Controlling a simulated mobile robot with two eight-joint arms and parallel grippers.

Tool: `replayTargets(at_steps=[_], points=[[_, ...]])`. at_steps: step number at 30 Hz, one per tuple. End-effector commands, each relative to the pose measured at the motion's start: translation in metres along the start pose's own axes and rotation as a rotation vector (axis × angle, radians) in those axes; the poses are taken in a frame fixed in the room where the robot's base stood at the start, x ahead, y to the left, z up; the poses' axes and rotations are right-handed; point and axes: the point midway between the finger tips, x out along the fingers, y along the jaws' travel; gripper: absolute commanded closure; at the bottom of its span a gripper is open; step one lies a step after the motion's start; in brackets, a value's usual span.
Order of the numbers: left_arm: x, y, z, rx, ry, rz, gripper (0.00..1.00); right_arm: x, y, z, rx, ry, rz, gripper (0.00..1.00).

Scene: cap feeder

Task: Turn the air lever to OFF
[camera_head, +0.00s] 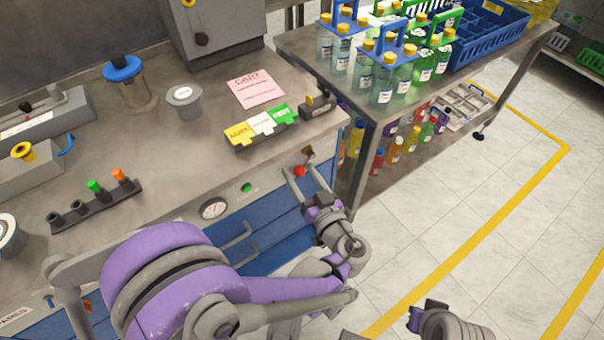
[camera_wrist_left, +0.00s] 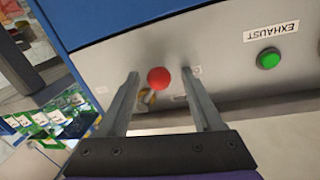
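The air lever shows as a red ball knob (camera_head: 300,171) at the right end of the bench's grey front panel. It also shows in the left wrist view (camera_wrist_left: 159,78), with a small brass-coloured part (camera_wrist_left: 148,97) close by it. My left gripper (camera_head: 299,164) is open, with its two long grey fingers on either side of the red knob. In the left wrist view, gaps show between the knob and both fingers (camera_wrist_left: 160,73). The lever's handle is mostly hidden behind the knob, and I cannot read its position. My right gripper (camera_head: 420,315) is at the bottom edge, its fingers not clearly visible.
A green button (camera_wrist_left: 268,59) labelled EXHAUST and a pressure gauge (camera_head: 213,209) share the panel. Blue drawers with handles (camera_head: 236,238) lie below. A side table (camera_head: 345,82) with bottles stands at the right. The tiled floor at the right is clear.

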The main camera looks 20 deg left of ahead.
Motion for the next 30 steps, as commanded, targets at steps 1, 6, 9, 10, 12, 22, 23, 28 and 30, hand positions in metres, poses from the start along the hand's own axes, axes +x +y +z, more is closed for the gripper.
replayTargets(at_steps=[1, 6, 9, 10, 12, 22, 23, 28, 30], points=[[0.0, 0.0, 0.0, 0.0, 0.0, 0.0, 0.34, 0.0, 0.0, 0.0, 0.0, 0.0, 0.0, 1.0], [0.0, 0.0, 0.0, -0.001, 0.0, 0.001, 0.34, 0.0, 0.0, 0.0, 0.0, 0.0, 0.0, 1.0], [-0.004, 0.001, 0.0, -0.001, 0.0, 0.002, 0.34, -0.001, 0.0, 0.0, 0.0, 0.0, 0.0, 1.0], [-0.006, 0.001, 0.0, -0.001, 0.0, 0.003, 0.34, -0.001, 0.0, 0.0, 0.0, 0.0, 0.0, 1.0], [-0.016, 0.001, -0.001, -0.002, 0.0, 0.004, 0.34, -0.003, 0.0, -0.001, 0.0, 0.001, 0.0, 1.0], [-0.081, 0.001, -0.001, -0.001, 0.001, 0.006, 0.34, -0.011, 0.0, -0.003, 0.0, 0.004, 0.0, 1.0], [-0.086, 0.001, -0.001, -0.001, 0.0, 0.005, 0.34, -0.012, 0.0, -0.003, 0.0, 0.004, 0.0, 1.0], [-0.104, 0.001, 0.0, -0.001, 0.0, 0.002, 0.34, -0.013, 0.0, -0.004, 0.0, 0.004, 0.0, 1.0], [-0.107, 0.0, 0.0, -0.001, 0.0, 0.002, 0.34, -0.014, 0.0, -0.004, 0.0, 0.004, 0.0, 1.0]])
